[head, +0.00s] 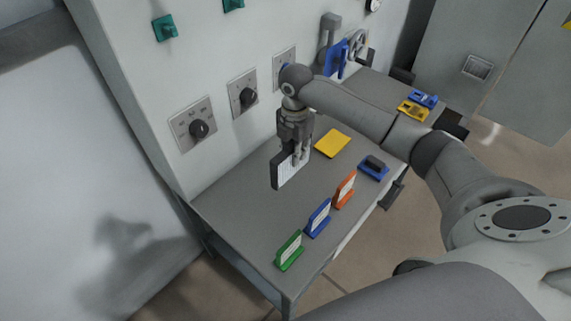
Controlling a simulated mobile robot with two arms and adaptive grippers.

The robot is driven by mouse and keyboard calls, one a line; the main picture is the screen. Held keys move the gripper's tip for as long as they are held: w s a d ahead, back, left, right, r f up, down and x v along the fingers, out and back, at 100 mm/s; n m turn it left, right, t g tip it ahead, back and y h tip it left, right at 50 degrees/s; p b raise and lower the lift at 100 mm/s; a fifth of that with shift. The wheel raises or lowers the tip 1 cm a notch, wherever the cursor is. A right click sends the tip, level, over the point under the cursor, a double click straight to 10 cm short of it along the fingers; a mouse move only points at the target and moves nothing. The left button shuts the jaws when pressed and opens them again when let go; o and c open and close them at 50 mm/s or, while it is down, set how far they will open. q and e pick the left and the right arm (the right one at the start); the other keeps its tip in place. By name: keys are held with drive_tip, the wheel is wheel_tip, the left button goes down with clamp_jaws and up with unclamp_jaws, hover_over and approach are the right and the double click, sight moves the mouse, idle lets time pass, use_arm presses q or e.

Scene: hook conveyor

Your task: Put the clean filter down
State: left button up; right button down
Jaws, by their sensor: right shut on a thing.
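The filter (282,174), a thin upright panel with a dark frame and a pale face, is in the head view near the middle of the grey bench (245,205). My right gripper (298,158) points down and is shut on the filter's upper edge. The fingers cover part of the panel. I cannot tell whether its lower edge touches the bench. My left gripper is not in view.
A yellow plate (332,143) lies just right of the filter. A blue block with a dark top (373,167) and orange (345,190), blue (318,218) and green (289,251) sign holders line the front edge. Knob panels (193,124) are on the wall behind. The left bench area is clear.

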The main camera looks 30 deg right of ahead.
sight(284, 173)
drive_tip(key=a+f, duration=0.2)
drive_tip(key=f, duration=0.1)
drive_tip(key=shift+a+f+p, duration=0.2)
drive_tip(key=shift+a+p, duration=0.15)
drive_tip(key=f, duration=0.3)
drive_tip(key=shift+a+f+p, duration=0.15)
drive_tip(key=shift+a+p, duration=0.1)
drive_tip(key=shift+p, duration=0.05)
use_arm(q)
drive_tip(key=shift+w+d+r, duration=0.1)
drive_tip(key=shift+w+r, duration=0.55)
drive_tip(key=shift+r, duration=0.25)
use_arm(e)
drive_tip(key=shift+f, duration=0.2)
drive_tip(key=shift+f, duration=0.15)
drive_tip(key=c, duration=1.3)
unclamp_jaws()
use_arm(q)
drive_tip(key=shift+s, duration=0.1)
